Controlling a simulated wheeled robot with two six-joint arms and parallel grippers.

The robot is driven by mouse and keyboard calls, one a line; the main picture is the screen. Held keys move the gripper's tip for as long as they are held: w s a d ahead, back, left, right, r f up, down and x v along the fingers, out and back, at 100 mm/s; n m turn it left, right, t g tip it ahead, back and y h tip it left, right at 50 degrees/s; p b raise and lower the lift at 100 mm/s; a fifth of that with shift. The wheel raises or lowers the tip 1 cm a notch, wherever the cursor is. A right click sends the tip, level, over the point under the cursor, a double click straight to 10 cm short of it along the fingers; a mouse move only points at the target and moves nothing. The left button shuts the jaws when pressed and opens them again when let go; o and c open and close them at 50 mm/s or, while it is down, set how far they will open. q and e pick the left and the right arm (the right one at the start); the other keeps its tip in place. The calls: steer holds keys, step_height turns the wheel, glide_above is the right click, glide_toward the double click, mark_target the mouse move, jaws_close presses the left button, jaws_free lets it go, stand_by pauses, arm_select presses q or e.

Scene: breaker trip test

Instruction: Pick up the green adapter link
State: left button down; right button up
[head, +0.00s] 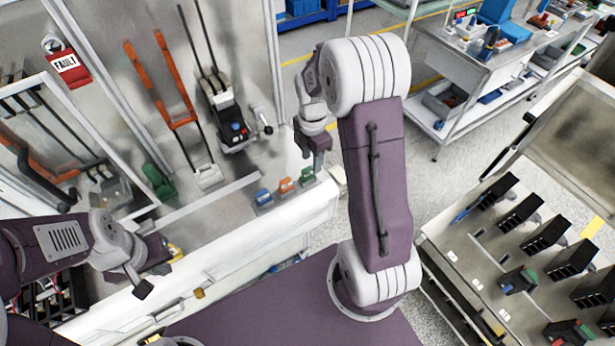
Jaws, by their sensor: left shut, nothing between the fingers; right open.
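A small green block (307,175), which looks like the green adapter link, stands on the cabinet's front ledge. It is at the right end of a row with an orange-red block (286,187) and a blue block (263,198). My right gripper (312,152) is open and points down just above the green block in the picture; it appears apart from it. My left gripper (143,288) is shut and empty at the lower left, away from the row, in front of the cabinet's lower edge.
The open cabinet holds orange and black cables, a breaker-like device (230,125), a larger green part (158,182) and a red FAULT tag (68,65). A rack of black modules (545,235) stands at the right. A cluttered workbench (470,65) stands behind.

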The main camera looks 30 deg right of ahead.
mark_target(308, 169)
steer(key=shift+w+a+f, duration=0.35)
steer(key=shift+a+f, duration=0.05)
steer(key=shift+a, duration=0.2)
steer(key=f, duration=0.1)
steer(key=f+p, duration=0.1)
steer(key=f, duration=0.2)
steer(key=shift+s+d+f, duration=0.2)
steer(key=shift+s+f, duration=0.05)
steer(key=shift+f, duration=0.15)
steer(key=shift+w+a+f, duration=0.15)
steer(key=shift+w, duration=0.05)
steer(key=shift+a, duration=0.1)
steer(key=shift+c, duration=0.6)
steer(key=c, duration=0.5)
steer(key=shift+s, duration=0.1)
jaws_close()
arm_select(q)
steer(key=shift+w+a+r, duration=0.1)
steer(key=shift+a+r, duration=0.1)
steer(key=shift+r, duration=0.5)
